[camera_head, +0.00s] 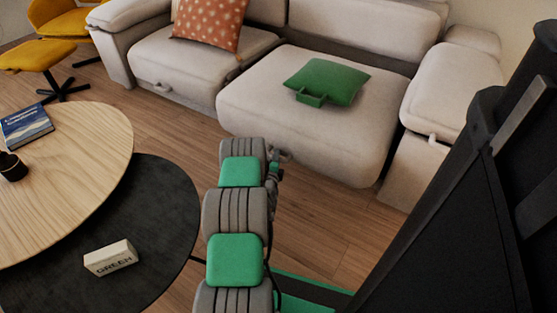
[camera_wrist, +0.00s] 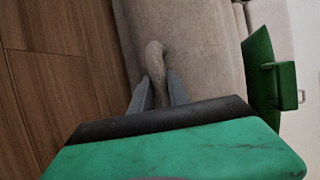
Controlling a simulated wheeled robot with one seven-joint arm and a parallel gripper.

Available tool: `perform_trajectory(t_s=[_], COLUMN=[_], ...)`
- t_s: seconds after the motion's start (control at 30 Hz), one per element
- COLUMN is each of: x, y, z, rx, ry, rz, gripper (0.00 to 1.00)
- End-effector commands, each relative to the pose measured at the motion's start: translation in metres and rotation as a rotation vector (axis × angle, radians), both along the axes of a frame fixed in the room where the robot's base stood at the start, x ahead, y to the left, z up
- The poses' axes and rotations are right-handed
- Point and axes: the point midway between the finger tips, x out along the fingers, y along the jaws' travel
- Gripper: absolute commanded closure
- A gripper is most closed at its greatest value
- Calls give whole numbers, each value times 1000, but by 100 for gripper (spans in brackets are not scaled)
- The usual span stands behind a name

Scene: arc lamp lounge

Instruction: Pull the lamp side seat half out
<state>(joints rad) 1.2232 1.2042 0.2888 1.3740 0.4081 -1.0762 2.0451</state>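The right sofa seat (camera_head: 300,112) is beige and stands forward of the left seat (camera_head: 190,68). A green cushion (camera_head: 326,79) lies on it. My gripper (camera_head: 279,155) is low at the front of this right seat. In the wrist view, my gripper (camera_wrist: 160,82) has its two fingers on either side of a beige handle (camera_wrist: 155,56) on the seat front (camera_wrist: 195,45). The fingers look closed against the handle. In the head view my arm hides this handle. No lamp shows in either view.
A round wooden table (camera_head: 75,165) with a blue book (camera_head: 26,126) and dark cup (camera_head: 12,167) stands left of my arm. A lower black table (camera_head: 165,215) holds a white block (camera_head: 110,258). Wood floor (camera_head: 310,215) is clear before the right seat.

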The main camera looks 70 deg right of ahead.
Motion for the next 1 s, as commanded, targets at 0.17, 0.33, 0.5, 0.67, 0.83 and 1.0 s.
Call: perform_trajectory(t_s=[0.17,0.33,0.5,0.67,0.83,1.0], x=[-1,-1,-2,-4,-9,-13], y=[0,0,1,23,58,75], z=[0,0,1,8,12,14], rx=[1,0,0,2,3,1], ry=[0,-1,0,1,2,1], rz=[-1,-2,-3,-1,1,-1], gripper=[65,59,59,59,59,59])
